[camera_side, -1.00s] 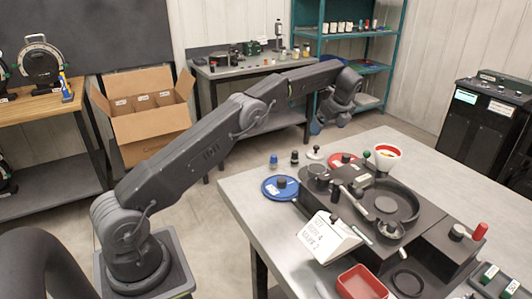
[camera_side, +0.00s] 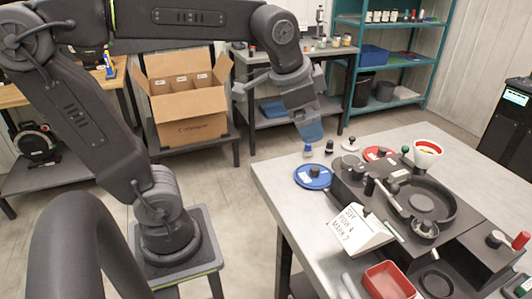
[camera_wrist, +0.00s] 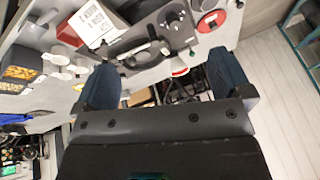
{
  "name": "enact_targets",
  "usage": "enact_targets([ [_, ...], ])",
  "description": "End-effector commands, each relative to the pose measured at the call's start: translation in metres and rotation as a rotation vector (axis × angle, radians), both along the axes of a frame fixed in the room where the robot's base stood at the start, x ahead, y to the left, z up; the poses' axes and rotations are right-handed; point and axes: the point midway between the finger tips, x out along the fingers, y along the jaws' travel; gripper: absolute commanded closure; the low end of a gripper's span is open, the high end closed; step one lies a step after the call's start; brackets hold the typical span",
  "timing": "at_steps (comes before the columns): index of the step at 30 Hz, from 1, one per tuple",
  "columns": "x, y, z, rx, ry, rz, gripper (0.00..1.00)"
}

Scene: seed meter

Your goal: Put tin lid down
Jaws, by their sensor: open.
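I cannot tell which is the tin lid. The red lid appears to show in the wrist view (camera_wrist: 211,20), past the right finger.
A black round-dished machine (camera_side: 425,195) fills the table's middle. A white funnel cup (camera_side: 427,150) stands behind it. A white card with writing (camera_side: 357,229) and a red tray (camera_side: 390,280) are in front. Small pegs stand beside the blue lid.

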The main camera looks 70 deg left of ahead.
Motion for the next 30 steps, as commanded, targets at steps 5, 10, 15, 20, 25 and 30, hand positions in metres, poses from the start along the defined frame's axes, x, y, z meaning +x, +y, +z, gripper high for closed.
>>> enact_targets([
  [5, -0.061, -0.015, -0.033, -0.137, -0.061, 0.171, 0.03],
  [10, -0.084, -0.021, -0.052, -0.206, -0.082, 0.257, 0.03],
  [15, -0.088, -0.021, -0.056, -0.218, -0.083, 0.274, 0.03],
  [20, -0.087, -0.021, -0.056, -0.216, -0.083, 0.272, 0.03],
  [25, -0.087, -0.021, -0.056, -0.215, -0.082, 0.272, 0.03],
  [30, -0.087, -0.021, -0.056, -0.214, -0.082, 0.271, 0.03],
])
